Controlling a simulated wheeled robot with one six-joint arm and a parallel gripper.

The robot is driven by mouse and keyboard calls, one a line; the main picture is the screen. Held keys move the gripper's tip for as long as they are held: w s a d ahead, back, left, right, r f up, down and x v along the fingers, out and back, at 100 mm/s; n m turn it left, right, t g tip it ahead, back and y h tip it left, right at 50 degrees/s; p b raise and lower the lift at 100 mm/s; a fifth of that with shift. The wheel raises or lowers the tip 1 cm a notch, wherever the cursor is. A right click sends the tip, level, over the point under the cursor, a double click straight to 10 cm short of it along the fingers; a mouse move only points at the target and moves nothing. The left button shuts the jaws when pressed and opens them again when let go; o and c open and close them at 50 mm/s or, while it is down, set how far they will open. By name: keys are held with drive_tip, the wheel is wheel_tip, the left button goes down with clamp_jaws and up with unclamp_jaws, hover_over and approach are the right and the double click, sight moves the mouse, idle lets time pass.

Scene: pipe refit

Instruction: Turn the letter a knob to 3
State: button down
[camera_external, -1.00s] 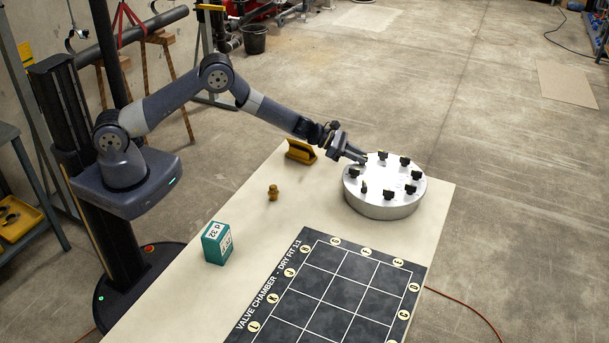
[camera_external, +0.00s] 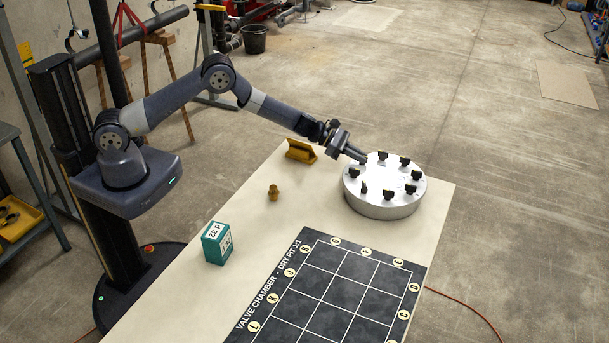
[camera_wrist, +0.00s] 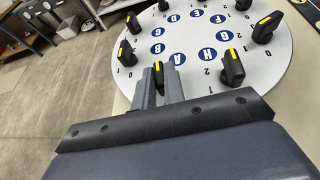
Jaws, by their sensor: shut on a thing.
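The round silver-white dial plate (camera_external: 382,208) stands on the table and carries a ring of black knobs. In the wrist view its face (camera_wrist: 192,80) has blue letter discs and small numbers, and the knobs have yellow marks. My gripper (camera_wrist: 159,80) is shut on the knob nearest the A disc (camera_wrist: 178,58), the letter a knob (camera_wrist: 157,69). The fingers cover most of this knob, and I cannot read the number it points to. In the external view my gripper (camera_external: 360,157) reaches the plate's upper left edge.
Neighbouring knobs stand close by, one near H (camera_wrist: 233,67) and one near B (camera_wrist: 126,52). On the table are a yellow holder (camera_external: 300,151), a brass fitting (camera_external: 273,192), a teal box (camera_external: 216,244) and a black grid mat (camera_external: 335,290).

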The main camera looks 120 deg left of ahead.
drive_tip(key=c, duration=1.5)
unclamp_jaws()
drive_tip(key=b+v, duration=0.3)
drive_tip(key=v, duration=0.7)
drive_tip(key=shift+s+d+r, duration=0.1)
drive_tip(key=shift+s+r, duration=0.05)
drive_tip(key=shift+s, duration=0.2)
